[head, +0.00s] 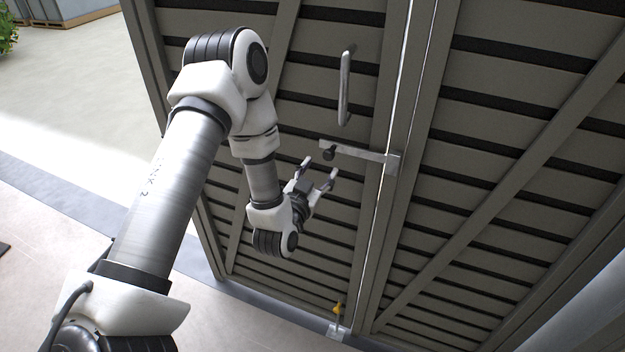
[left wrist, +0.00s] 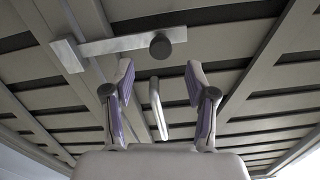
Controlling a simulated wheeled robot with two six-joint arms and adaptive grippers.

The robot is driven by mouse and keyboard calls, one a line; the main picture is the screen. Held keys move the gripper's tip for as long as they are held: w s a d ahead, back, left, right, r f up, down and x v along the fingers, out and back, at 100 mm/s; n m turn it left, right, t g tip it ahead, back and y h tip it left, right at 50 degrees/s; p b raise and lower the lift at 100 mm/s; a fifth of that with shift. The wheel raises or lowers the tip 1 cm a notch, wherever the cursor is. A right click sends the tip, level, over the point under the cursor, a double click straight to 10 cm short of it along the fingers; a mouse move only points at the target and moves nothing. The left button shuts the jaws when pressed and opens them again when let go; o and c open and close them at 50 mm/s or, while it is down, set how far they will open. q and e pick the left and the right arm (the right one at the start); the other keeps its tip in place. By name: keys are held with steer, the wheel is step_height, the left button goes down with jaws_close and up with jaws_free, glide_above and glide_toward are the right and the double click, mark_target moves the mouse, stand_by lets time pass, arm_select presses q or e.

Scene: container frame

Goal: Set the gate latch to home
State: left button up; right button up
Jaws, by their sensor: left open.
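The gate latch (head: 355,152) is a flat silver bar lying across the gap between the two gate leaves, with a dark round knob (head: 329,154) near its left end. Its right end meets a silver catch (head: 393,163) on the right leaf. In the left wrist view the bar (left wrist: 120,44) runs across the top, with the knob (left wrist: 160,46) ahead of the fingers. My left gripper (head: 320,170) is open and empty, just below the knob and apart from it. It also shows in the left wrist view (left wrist: 158,75). My right gripper is in neither view.
A vertical metal handle (head: 345,85) stands above the latch and shows between the fingers in the left wrist view (left wrist: 157,108). A yellow-topped floor bolt (head: 338,309) is at the gate's bottom. Open floor (head: 75,115) lies left of the grey slatted gate (head: 490,120).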

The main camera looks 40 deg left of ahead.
arm_select(q)
steer(key=v, duration=0.5)
